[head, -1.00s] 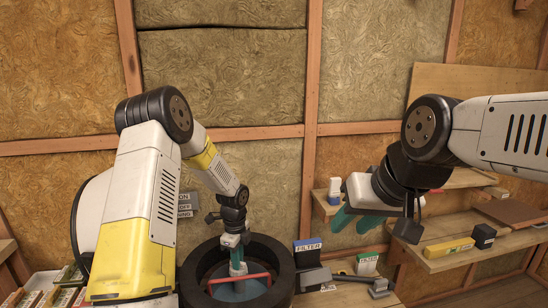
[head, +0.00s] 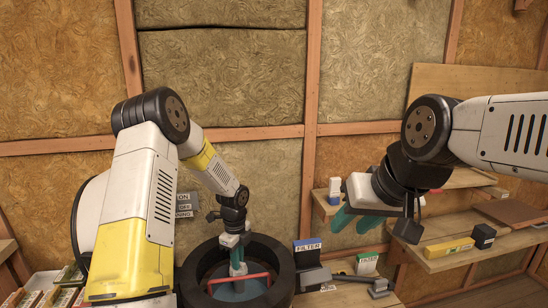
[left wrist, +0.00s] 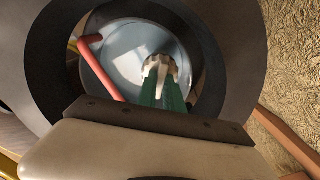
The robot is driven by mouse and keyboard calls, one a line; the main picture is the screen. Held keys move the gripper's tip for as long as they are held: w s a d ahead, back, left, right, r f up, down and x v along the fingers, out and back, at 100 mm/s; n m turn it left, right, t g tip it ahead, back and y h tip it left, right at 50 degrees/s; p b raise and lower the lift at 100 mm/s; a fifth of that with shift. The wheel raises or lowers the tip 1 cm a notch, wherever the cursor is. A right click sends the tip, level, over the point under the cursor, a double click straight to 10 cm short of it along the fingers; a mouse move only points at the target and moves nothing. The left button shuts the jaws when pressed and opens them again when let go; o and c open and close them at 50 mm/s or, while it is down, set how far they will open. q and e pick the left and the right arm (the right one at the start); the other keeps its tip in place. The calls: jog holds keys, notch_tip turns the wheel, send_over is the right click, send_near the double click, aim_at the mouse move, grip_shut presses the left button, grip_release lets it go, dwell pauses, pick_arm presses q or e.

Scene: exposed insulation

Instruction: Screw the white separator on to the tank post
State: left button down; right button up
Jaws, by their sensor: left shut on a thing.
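My left gripper (head: 238,270) points down into the black round tank (head: 196,264), with its green fingers close together. In the left wrist view, the fingers (left wrist: 165,88) are shut on the white separator (left wrist: 160,66), a ribbed white piece above the pale blue-grey tank interior (left wrist: 122,48). The tank post is hidden below the separator and fingers, so I cannot tell how far the separator sits on it. My right gripper (head: 356,221) hangs at the right, away from the tank, with its green fingers apart and nothing seen between them.
A red bar (head: 250,276) crosses the tank opening near the left gripper. A blue FILTER box (head: 308,248) and a green-and-white box (head: 367,263) stand right of the tank. Shelves at the right hold a yellow box (head: 449,247) and a black box (head: 484,236).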

pick_arm(q)
jog(key=m, duration=0.4)
jog(key=shift+s+a+f+m, duration=0.2)
jog(key=shift+s+f+m, duration=0.1)
jog(key=shift+f, duration=0.1)
jog(key=c, duration=1.4)
grip_release()
jog(key=shift+w+d+r, duration=0.1)
jog(key=shift+w+r, duration=0.05)
jog(key=shift+r, duration=0.8)
jog(key=shift+w+r, duration=0.1)
jog(key=shift+r, duration=3.65)
